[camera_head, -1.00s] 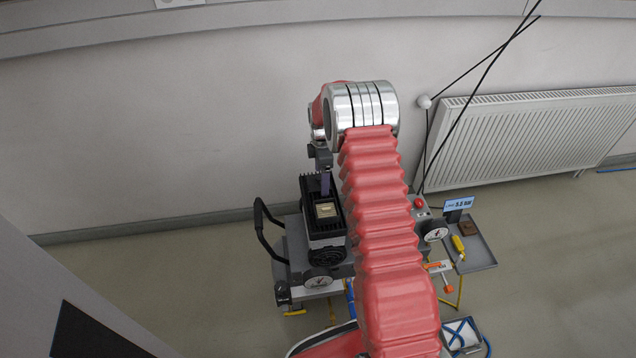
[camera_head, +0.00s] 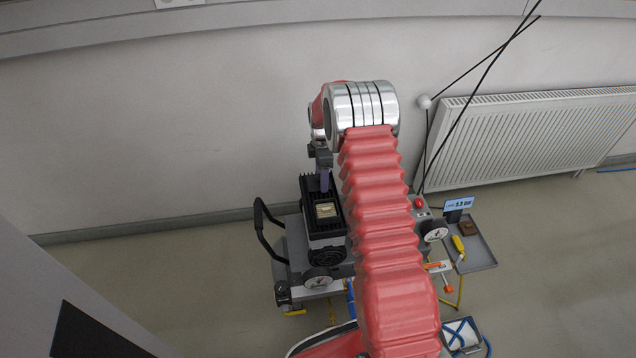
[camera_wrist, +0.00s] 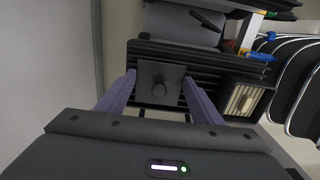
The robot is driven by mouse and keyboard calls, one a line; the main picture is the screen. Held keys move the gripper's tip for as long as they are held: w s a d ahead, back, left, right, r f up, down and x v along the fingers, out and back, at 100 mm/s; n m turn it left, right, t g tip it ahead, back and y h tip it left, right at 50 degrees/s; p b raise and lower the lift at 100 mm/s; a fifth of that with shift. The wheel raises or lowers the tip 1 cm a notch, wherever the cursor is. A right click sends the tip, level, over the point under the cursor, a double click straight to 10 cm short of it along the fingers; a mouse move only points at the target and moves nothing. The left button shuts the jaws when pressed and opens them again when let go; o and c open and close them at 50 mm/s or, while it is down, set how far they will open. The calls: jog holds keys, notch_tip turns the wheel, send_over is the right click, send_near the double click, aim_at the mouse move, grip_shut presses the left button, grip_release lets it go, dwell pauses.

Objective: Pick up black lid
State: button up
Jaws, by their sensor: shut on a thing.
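The black lid (camera_wrist: 147,73) is a dark square plate with a round knob, seen in the wrist view between the two purple fingers of my gripper (camera_wrist: 159,80). The fingers are shut on the lid at its left and right sides. It sits over the ribbed top of a black box (camera_wrist: 206,62); I cannot tell whether it touches the box. In the head view my gripper (camera_head: 324,181) points down at the box (camera_head: 307,190), and the lid cannot be made out there. A square opening with a tan part (camera_head: 326,210) lies in front of the fingers.
A side tray (camera_head: 482,252) holds a yellow-handled tool (camera_head: 458,244). A wall is behind, with a radiator (camera_head: 540,135) at the right. My red arm hides the cart's middle.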

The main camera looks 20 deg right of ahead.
notch_tip(320, 180, up, 10)
dwell(0.8)
dwell(0.4)
